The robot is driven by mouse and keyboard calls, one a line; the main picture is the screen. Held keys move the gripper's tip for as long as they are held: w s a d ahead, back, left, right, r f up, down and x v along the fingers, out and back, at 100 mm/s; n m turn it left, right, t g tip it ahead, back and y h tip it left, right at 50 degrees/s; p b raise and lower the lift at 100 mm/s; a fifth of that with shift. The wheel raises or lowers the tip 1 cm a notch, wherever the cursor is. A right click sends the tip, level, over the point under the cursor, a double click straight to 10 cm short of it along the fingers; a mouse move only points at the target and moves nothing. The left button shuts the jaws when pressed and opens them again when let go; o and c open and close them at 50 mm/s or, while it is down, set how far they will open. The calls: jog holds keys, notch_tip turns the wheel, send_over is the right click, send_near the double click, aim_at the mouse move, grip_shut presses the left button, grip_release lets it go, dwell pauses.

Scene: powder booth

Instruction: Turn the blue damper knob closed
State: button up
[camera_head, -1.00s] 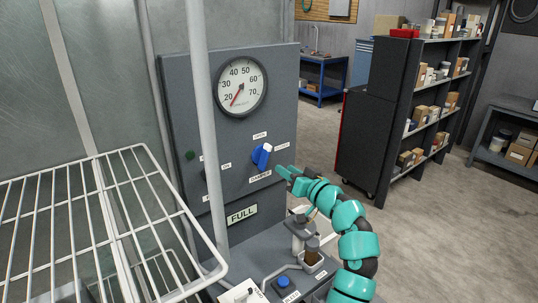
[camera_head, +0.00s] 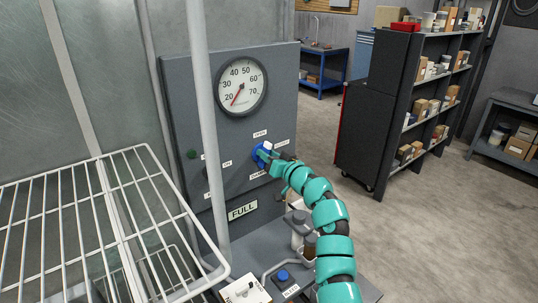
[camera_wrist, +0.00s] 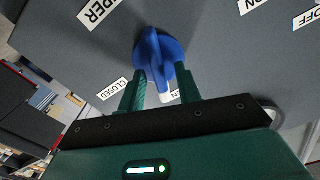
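The blue damper knob (camera_head: 261,153) sits on the grey panel's front, with the OPEN label (camera_head: 260,133) above it and the CLOSED label (camera_head: 282,142) to its upper right. In the wrist view the knob (camera_wrist: 157,50) shows a raised grip bar, with the CLOSED label (camera_wrist: 113,89) to its lower left and the OPEN label partly hidden below it. My gripper (camera_head: 270,158) is at the knob. In the wrist view its green fingers (camera_wrist: 160,80) are apart, one on each side of the bar, with visible gaps. The exact pointer angle is hard to tell.
A round gauge (camera_head: 241,87) is above the knob, its needle at lower left. A white wire rack (camera_head: 100,215) and a grey post (camera_head: 207,120) stand left. A ledge below holds a blue button (camera_head: 283,276) and a white switch plate (camera_head: 243,291). Open floor lies right.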

grip_shut()
jog(key=shift+m, duration=0.4)
jog(key=m+p, duration=0.1)
jog(key=m, duration=0.3)
jog(key=m+p, duration=0.1)
jog(key=m, duration=0.3)
jog(key=m+p, duration=0.1)
jog(key=m, duration=0.3)
jog(key=shift+w+d+f+m, duration=0.2)
jog(key=shift+f+m, duration=0.2)
dwell(0.3)
